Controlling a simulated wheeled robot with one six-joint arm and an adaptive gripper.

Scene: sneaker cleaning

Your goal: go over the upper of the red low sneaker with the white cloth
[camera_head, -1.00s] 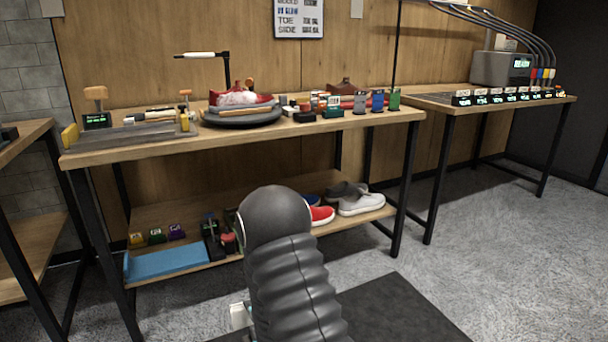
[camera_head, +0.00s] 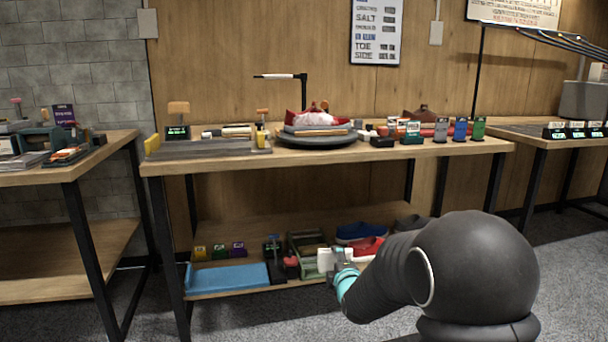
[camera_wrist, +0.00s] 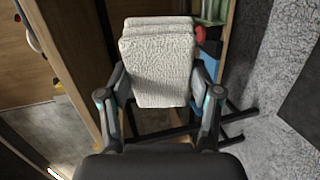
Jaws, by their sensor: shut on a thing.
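My gripper (camera_wrist: 160,88) is shut on the white cloth (camera_wrist: 158,62), a thick, textured folded pad that fills the space between the fingers in the wrist view. In the head view the cloth (camera_head: 325,260) shows small and pale at the end of my arm, in front of the lower shelf. A red and white item (camera_head: 310,117), perhaps a shoe, sits on the dark round stand (camera_head: 316,142) on the bench top, well apart from my gripper. A red shoe (camera_head: 367,246) also sits on the lower shelf, partly hidden by my arm. I cannot tell which is the task's sneaker.
The bench (camera_head: 400,152) holds several bottles and small boxes right of the stand and a grey tray (camera_head: 205,149) at left. A thin black lamp post (camera_head: 304,92) rises behind. A blue tray (camera_head: 228,275) lies on the lower shelf. Another table (camera_head: 70,165) stands at left.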

